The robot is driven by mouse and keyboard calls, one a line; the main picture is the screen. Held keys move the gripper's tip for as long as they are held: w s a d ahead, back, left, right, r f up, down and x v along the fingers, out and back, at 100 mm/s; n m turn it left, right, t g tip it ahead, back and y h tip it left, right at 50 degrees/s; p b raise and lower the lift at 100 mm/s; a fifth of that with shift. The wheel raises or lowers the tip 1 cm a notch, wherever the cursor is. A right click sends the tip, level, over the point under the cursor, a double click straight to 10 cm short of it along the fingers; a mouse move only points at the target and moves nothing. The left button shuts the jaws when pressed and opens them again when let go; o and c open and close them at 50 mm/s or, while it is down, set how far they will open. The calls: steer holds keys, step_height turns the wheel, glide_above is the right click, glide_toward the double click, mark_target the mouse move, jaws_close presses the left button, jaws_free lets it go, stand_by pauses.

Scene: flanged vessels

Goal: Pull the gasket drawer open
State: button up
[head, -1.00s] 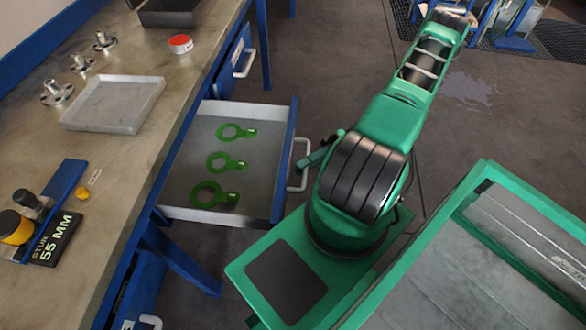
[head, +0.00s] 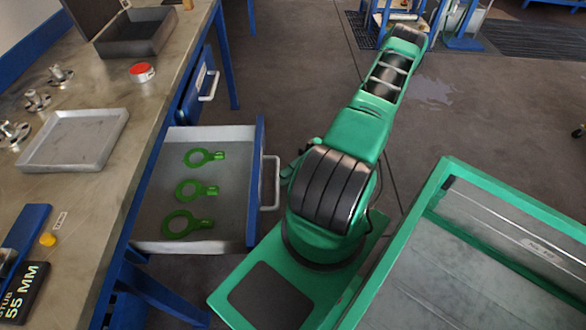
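The gasket drawer (head: 228,246) stands pulled out from under the workbench, with its blue front and white handle (head: 271,184) facing right. Three green ring gaskets with tabs lie in a row on its grey floor: a far one (head: 216,155), a middle one (head: 207,191) and a near one (head: 203,224). My green arm stands just right of the handle. Only a small dark and green part of its end shows between the handle and the arm. My gripper's fingers are hidden behind the arm, and no contact with the handle is visible.
The workbench (head: 100,205) carries a shallow grey tray (head: 38,160), a dark bin (head: 135,52), a red-topped tin (head: 142,72), metal flanged pieces and a "STUB 55 MM" block (head: 22,293). Another blue drawer (head: 196,98) is shut beyond. Open floor (head: 300,60) lies behind.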

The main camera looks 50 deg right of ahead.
steer(key=d+f, duration=0.1)
steer(key=d, duration=0.5)
steer(key=shift+s+d, duration=0.2)
steer(key=shift+d, duration=0.15)
steer(key=w+a+r+m+g+h, duration=0.2)
steer(key=r+g+h, duration=0.1)
steer(key=r+h, duration=0.4)
steer(key=w+a+r+m+g+h, duration=0.1)
steer(key=w+r+m+g+h, duration=0.2)
steer(key=r, duration=0.6)
steer(key=s+a+r+m+t+h, duration=0.1)
steer(key=s+a+r+t+h, duration=0.1)
steer(key=s+r+h, duration=0.2)
steer(key=s+a+r+m+t+h, duration=0.1)
steer(key=s+a+r+t+h, duration=0.1)
steer(key=s+r+h, duration=0.3)
steer(key=shift+a+r+t, duration=0.3)
steer(key=shift+r, duration=1.7)
